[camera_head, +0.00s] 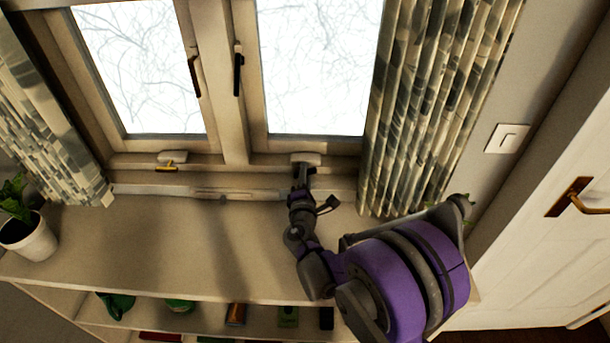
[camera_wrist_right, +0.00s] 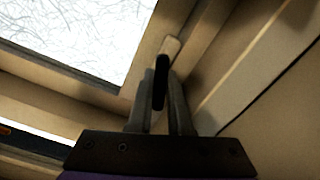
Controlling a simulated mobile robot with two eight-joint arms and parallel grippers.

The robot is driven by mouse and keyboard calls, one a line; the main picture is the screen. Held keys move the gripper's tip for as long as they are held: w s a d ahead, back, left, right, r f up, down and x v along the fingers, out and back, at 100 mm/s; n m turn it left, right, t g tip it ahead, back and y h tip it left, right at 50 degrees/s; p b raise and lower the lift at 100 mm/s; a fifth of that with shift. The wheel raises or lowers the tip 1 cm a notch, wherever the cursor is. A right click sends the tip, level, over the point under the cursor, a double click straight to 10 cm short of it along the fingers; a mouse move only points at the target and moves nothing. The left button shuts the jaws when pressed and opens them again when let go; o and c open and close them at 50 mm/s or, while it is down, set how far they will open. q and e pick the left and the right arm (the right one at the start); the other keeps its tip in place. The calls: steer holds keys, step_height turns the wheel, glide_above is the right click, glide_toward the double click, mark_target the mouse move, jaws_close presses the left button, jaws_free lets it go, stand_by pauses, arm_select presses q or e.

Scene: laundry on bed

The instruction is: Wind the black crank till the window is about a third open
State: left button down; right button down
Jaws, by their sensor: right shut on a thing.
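The right window (camera_head: 318,70) is in the upper middle of the head view, its pane bright with bare branches behind. I cannot tell whether its sash stands open. The black crank (camera_wrist_right: 160,82) shows between my right gripper's fingers in the right wrist view, below a pale housing (camera_wrist_right: 172,47). In the head view that housing (camera_head: 306,158) sits on the sill under the right window. My right gripper (camera_head: 303,172) reaches it from below and is shut on the crank; it also shows in the right wrist view (camera_wrist_right: 160,98). My left gripper is in neither view.
A second window (camera_head: 137,65) at left has a brass-coloured crank (camera_head: 169,161). Black handles hang on the frames. Curtains (camera_head: 432,90) flank the windows. A potted plant (camera_head: 22,232) stands on the shelf top (camera_head: 150,240), which is otherwise mostly clear. A white door (camera_head: 555,250) is at right.

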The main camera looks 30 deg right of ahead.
steer(key=n+b, duration=0.1)
steer(key=n, duration=0.2)
steer(key=shift+f+n, duration=0.1)
steer(key=shift+n, duration=0.3)
steer(key=n+b, duration=0.1)
steer(key=n, duration=0.2)
steer(key=shift+n, duration=0.3)
steer(key=n+b, duration=0.1)
steer(key=n, duration=0.2)
steer(key=shift+n, duration=0.3)
steer(key=n+b, duration=0.1)
steer(key=n, duration=0.3)
steer(key=shift+n+b, duration=0.3)
steer(key=shift+b, duration=0.05)
steer(key=n+b, duration=0.1)
steer(key=n, duration=0.2)
steer(key=shift+n, duration=0.3)
steer(key=n+b, duration=0.1)
steer(key=n, duration=0.3)
steer(key=shift+n, duration=0.3)
steer(key=n+b, duration=0.1)
steer(key=n, duration=0.2)
steer(key=shift+n, duration=0.3)
steer(key=shift+n+b, duration=0.5)
steer(key=shift+n, duration=1.6)
